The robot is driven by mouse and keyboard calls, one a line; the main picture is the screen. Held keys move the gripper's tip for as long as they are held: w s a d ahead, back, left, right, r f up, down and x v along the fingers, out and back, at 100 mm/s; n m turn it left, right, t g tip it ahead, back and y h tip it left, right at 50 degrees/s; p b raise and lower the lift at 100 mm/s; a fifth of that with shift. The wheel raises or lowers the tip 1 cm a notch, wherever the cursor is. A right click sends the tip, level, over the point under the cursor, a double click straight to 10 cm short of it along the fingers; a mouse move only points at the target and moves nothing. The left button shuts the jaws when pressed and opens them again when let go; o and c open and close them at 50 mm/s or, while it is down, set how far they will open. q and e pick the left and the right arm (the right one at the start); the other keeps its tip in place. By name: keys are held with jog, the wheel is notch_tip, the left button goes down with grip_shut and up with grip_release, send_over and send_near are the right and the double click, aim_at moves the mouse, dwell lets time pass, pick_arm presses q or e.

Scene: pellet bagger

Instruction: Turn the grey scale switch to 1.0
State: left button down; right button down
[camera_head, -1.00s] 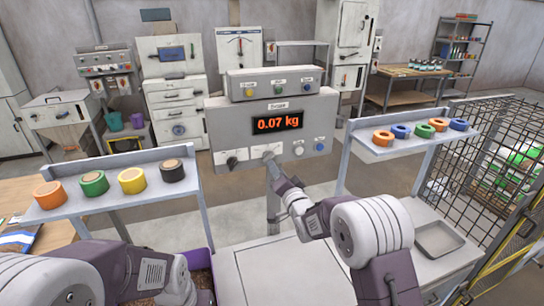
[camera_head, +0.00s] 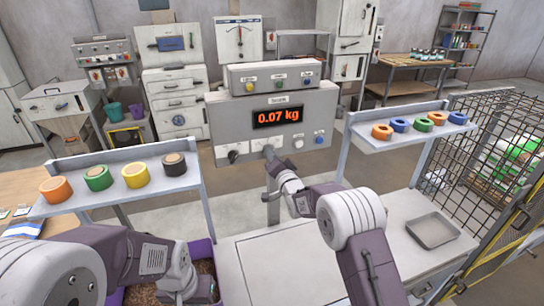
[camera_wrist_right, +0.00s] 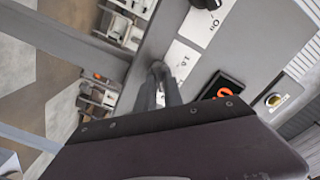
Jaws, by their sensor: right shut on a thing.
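The grey control box (camera_head: 222,118) stands upright on a post, with a red display (camera_head: 278,117) reading 0.07 kg. My right gripper (camera_head: 268,151) is at the lower middle of the box's front face. In the right wrist view, the right gripper's fingertips (camera_wrist_right: 158,72) are closed together at the panel, beside a white label plate (camera_wrist_right: 182,60) with partly readable marks. The grey scale switch is hidden by the fingers, so its pointing direction cannot be told. A black switch (camera_head: 233,155) sits left of the gripper. My left gripper's fingers do not show.
White and blue buttons (camera_head: 298,144) sit right of the gripper. A left shelf (camera_head: 110,192) holds several tape rolls; a right shelf (camera_head: 372,148) holds several coloured rings. A grey tray (camera_head: 433,232) lies on the right worktop. A purple bin (camera_head: 205,249) is below my left arm.

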jog(key=shift+f, duration=0.1)
jog(key=shift+a+n+b, duration=0.1)
jog(key=shift+n+b, duration=9.3)
jog(key=shift+n, duration=0.6)
jog(key=c, duration=1.5)
grip_release()
jog(key=shift+s, duration=0.1)
jog(key=shift+o, duration=0.2)
